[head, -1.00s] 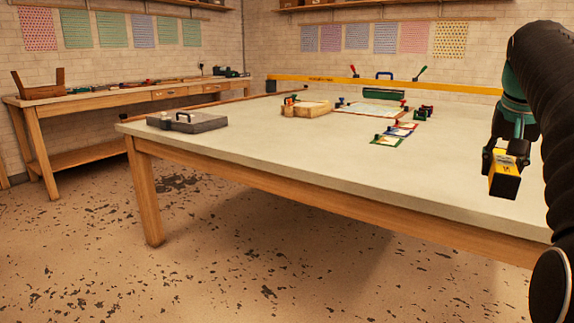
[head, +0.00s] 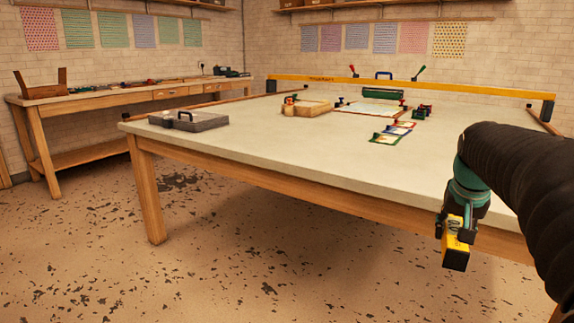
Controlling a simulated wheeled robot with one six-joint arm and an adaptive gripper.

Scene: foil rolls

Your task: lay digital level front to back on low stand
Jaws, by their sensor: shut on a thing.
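My gripper (head: 461,214) hangs at the lower right in the head view, pointing down. It is shut on a yellow and black box-shaped tool, which looks like the digital level (head: 455,254). The level hangs in front of the big table's near edge, with its dark end face toward the camera. Its far end is hidden. I cannot tell for sure which thing is the low stand. A low grey block with a dark handle (head: 203,121) lies at the table's left corner. A low wooden block (head: 305,108) lies farther back.
The big table (head: 290,150) has a wide bare stretch at its front. Small coloured cards (head: 392,132) and a framed sheet (head: 368,107) lie toward the back. A yellow beam (head: 420,86) spans the far side. A workbench (head: 95,93) stands at the left wall.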

